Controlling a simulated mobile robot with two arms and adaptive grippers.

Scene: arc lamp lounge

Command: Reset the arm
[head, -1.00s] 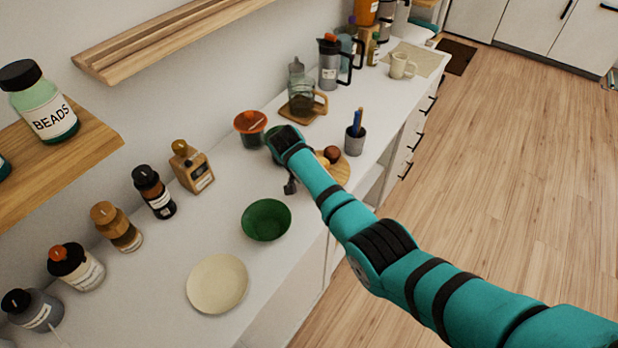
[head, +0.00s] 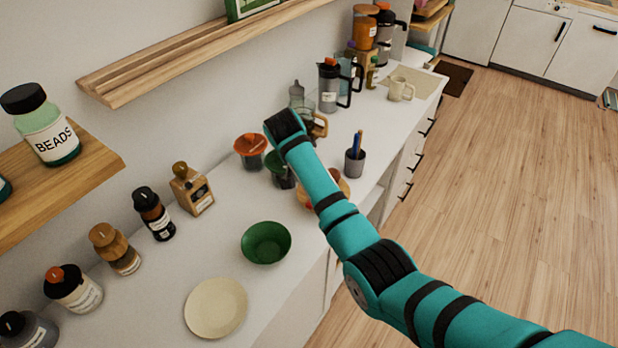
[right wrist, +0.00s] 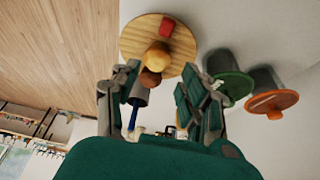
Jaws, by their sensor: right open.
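My right arm (head: 345,215) reaches in from the lower right over the white counter (head: 225,225) in the head view; its gripper is hidden there behind the arm. In the right wrist view my right gripper (right wrist: 159,74) is open, its fingers apart with nothing held. My left gripper is in neither view.
A green-lidded container (right wrist: 232,84) and an orange-lidded container (right wrist: 272,103) stand beside the right finger. A pen cup (head: 354,162), green bowl (head: 266,243), cream plate (head: 215,308) and several bottles share the counter. A wooden shelf (head: 190,55) juts out above.

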